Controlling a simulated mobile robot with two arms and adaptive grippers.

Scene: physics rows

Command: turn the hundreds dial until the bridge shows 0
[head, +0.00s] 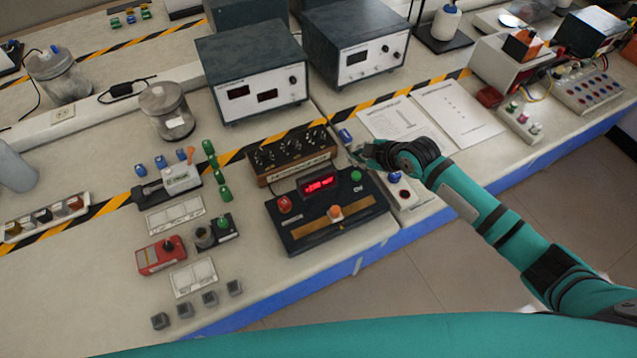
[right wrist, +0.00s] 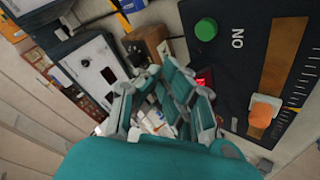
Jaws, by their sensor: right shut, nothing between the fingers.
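The brown wooden dial box (head: 292,154), with several dark knobs on top, stands behind the black bridge console (head: 360,214). Which knob is the hundreds dial is too small to tell. The console's red display (head: 319,186) is lit, but its digits are not clearly legible. The console carries a red button (head: 284,203), a green button (head: 356,176) and an orange slider knob (head: 335,211). My right gripper (head: 358,155) is shut and empty, just right of the dial box. The right wrist view shows the console (right wrist: 236,75) and its green button (right wrist: 206,29). My left gripper is out of view.
Two grey instruments (head: 262,104) stand behind the dial box. Paper sheets (head: 462,112) lie to the right, and a small blue block (head: 345,135) is close to my right gripper. A grey box with a blue button (head: 407,193) lies under my right forearm. Small controls and blocks lie left.

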